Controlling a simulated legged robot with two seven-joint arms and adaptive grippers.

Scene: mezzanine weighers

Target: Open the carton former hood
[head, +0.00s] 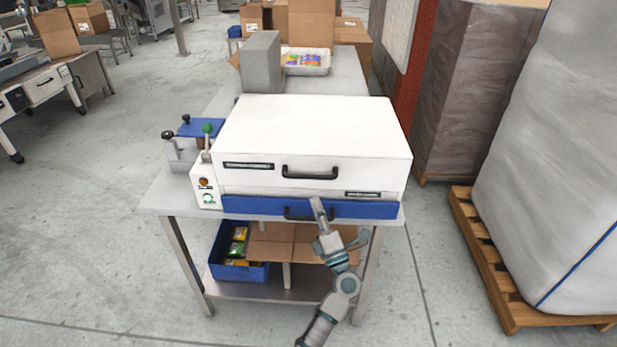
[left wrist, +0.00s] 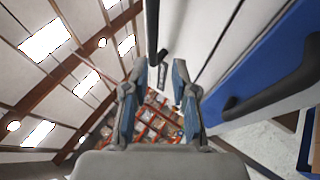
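The carton former is a white box with a white hood (head: 312,130) that lies shut on a metal table. The hood's black handle (head: 310,173) is on its front face. A dark bar that looks like this handle (left wrist: 152,30) shows beyond the fingertips in the left wrist view. My left gripper (head: 317,206) is in front of the blue front panel, below and slightly right of the hood handle. In the left wrist view the left gripper (left wrist: 158,75) has its two fingers apart, with nothing seen between them. My right gripper is not in view.
The blue panel (head: 365,210) has its own black handle, partly behind my gripper; this handle (left wrist: 275,92) shows close by in the left wrist view. A control box (head: 203,187) with a green-knobbed lever stands left. A blue bin (head: 239,270) is below. A pallet (head: 490,265) is right.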

